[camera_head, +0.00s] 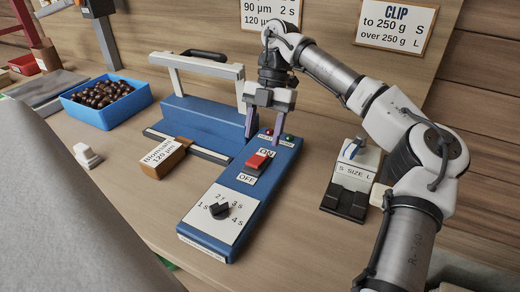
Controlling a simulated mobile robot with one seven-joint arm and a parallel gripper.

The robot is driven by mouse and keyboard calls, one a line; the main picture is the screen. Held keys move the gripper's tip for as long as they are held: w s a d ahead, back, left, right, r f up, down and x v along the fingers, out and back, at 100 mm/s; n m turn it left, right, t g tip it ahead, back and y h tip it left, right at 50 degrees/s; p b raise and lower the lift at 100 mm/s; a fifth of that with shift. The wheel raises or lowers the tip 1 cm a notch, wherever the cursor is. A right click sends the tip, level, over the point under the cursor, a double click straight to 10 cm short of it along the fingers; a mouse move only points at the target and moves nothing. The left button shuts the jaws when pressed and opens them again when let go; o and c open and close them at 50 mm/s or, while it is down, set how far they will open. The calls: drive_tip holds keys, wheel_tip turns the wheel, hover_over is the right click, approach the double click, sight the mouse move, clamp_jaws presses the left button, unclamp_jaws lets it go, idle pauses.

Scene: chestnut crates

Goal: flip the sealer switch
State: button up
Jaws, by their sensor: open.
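The sealer's blue control box (235,225) lies on the wooden bench and carries a red rocker switch (257,161) between the labels ON and OFF. Which side of the rocker is pressed, I cannot tell. My gripper (264,137) is open and empty, pointing down over the far end of the box beyond the switch. Whether its fingertips touch the box, I cannot tell.
The blue sealer with its white raised handle (196,68) stands left of my gripper. A labelled brown block (165,158) lies before it. A blue crate of chestnuts (112,118) is at left. A clip device (350,180) stands right of the box. Grey material (60,210) covers the near left.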

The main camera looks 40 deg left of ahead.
sight(258, 158)
drive_tip(key=shift+x, duration=2.35)
